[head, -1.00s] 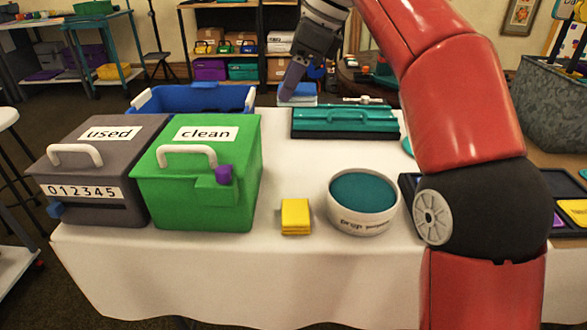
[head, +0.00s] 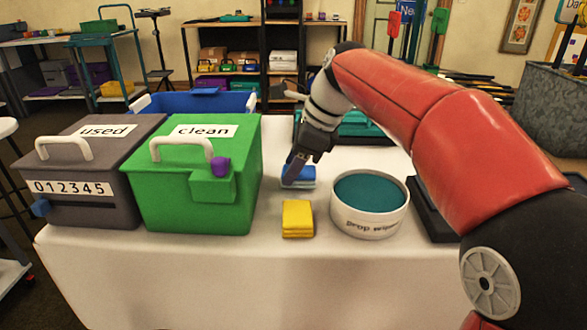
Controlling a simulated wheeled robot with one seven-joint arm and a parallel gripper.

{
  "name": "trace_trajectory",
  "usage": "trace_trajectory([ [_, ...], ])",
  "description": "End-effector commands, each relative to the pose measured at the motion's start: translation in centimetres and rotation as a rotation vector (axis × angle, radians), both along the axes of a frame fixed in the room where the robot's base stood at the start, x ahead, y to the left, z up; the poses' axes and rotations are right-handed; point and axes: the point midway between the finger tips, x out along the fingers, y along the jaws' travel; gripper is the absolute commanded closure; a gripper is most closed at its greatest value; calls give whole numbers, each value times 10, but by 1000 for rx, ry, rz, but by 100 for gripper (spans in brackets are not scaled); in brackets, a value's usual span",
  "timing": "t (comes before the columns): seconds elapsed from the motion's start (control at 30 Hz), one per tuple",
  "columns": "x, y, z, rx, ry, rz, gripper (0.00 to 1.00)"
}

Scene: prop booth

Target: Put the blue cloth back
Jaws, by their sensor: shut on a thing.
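My gripper (head: 297,165) reaches down from the upper right, shut on the blue cloth (head: 300,180). The cloth is folded, and the fingers partly cover it. It is just behind the folded yellow cloth (head: 297,219), between the green box marked "clean" (head: 170,205) and the round white tub (head: 369,222) with a teal top. I cannot tell whether the blue cloth touches the table. The grey box marked "used" (head: 75,210) stands left of the green box.
The white-covered table (head: 240,275) is clear in front of the yellow cloth. A blue crate (head: 240,101) stands behind the boxes. A teal case (head: 358,130) lies behind the tub, partly hidden by my arm. A dark tray (head: 432,215) lies right of the tub.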

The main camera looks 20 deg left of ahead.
Motion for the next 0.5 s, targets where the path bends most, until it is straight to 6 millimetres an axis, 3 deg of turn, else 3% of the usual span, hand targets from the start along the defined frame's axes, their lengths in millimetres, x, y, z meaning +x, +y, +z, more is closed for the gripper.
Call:
trace_trajectory([
  [0.37,0,0,-6,0,0,0,92],
  [0.4,0,0,-6,1,0,1,52],
  [0.5,0,0,-6,1,0,1,38],
])
